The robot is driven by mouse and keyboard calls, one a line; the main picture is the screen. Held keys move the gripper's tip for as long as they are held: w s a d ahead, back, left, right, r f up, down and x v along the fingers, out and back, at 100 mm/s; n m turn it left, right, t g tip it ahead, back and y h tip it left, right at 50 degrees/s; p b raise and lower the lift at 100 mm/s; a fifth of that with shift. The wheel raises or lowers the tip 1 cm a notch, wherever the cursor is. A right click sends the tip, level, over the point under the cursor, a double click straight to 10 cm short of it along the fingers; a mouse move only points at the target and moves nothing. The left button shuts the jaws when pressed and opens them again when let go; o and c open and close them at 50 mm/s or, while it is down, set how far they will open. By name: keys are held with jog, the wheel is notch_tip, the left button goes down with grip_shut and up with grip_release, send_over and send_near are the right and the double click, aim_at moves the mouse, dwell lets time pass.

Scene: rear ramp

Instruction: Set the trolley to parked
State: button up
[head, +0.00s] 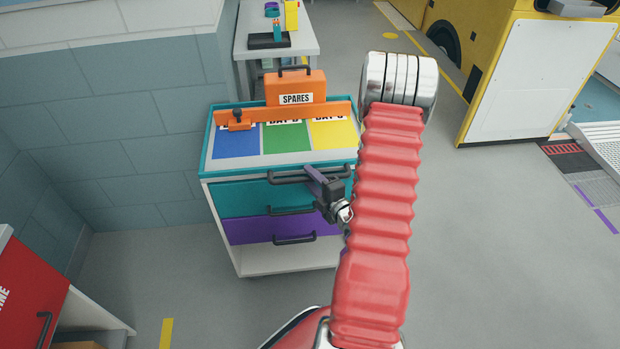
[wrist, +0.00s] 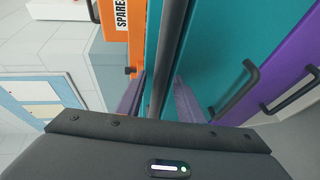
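The trolley (head: 212,170) stands against the grey block wall, with a teal rim, a teal drawer and a purple drawer. Its dark push handle (head: 285,180) runs along the near top edge; it crosses the wrist view (wrist: 172,45) as a thick bar. My gripper (head: 312,172) is at the handle's right part. In the wrist view its two purple fingers (wrist: 159,76) stand apart, one on each side of the bar, with no clear contact. An orange slider with a black knob (head: 238,121) sits at the left of the orange rail (head: 290,114), above the blue bay. The trolley's wheels are hidden.
An orange SPARES case (head: 295,88) stands behind the rail. A white table (head: 306,45) is behind the trolley. A red cabinet (head: 30,290) is at the lower left. A yellow vehicle (head: 490,60) stands at the right; the grey floor between is clear.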

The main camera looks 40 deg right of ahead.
grip_shut()
jog(key=shift+f, duration=0.1)
dwell(0.3)
jog(key=shift+d, duration=0.1)
jog(key=shift+a, duration=0.2)
